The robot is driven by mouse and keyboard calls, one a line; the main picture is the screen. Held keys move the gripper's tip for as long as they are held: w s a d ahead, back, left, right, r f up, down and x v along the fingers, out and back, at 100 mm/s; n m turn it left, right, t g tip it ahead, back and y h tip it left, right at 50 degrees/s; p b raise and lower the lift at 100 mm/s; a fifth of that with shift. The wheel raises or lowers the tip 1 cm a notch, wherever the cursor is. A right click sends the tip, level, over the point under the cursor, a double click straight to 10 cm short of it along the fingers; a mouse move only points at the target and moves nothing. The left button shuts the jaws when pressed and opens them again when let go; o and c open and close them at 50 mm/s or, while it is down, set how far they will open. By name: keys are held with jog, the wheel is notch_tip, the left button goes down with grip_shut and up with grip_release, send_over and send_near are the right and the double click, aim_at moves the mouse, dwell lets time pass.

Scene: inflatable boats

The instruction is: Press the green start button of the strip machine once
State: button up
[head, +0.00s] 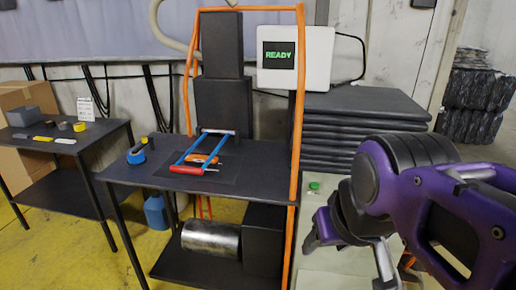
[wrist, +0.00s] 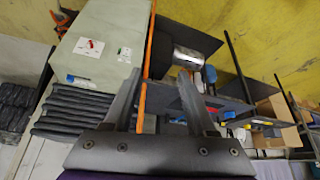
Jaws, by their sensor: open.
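The green start button (head: 314,186) sits on a pale cabinet (head: 335,270) at the right of the black machine table (head: 255,165). In the wrist view, which is turned over, a small green spot (wrist: 125,51) shows on a white plate on the cabinet, beside a plate with a red control (wrist: 90,44). The machine's white display box (head: 296,57) reads READY in green. My gripper (wrist: 157,95) is open and empty, its two fingers apart. It is clear of the button; the exact distance cannot be told. My purple arm hides part of the cabinet in the head view.
An orange post (head: 297,130) stands between table and cabinet. A blue and red frame (head: 203,155) lies on the table. Dark folded sheets (head: 350,120) are stacked behind the cabinet. A side table (head: 50,150) with small items stands left. Yellow floor is open at front left.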

grip_shut()
dwell(1.5)
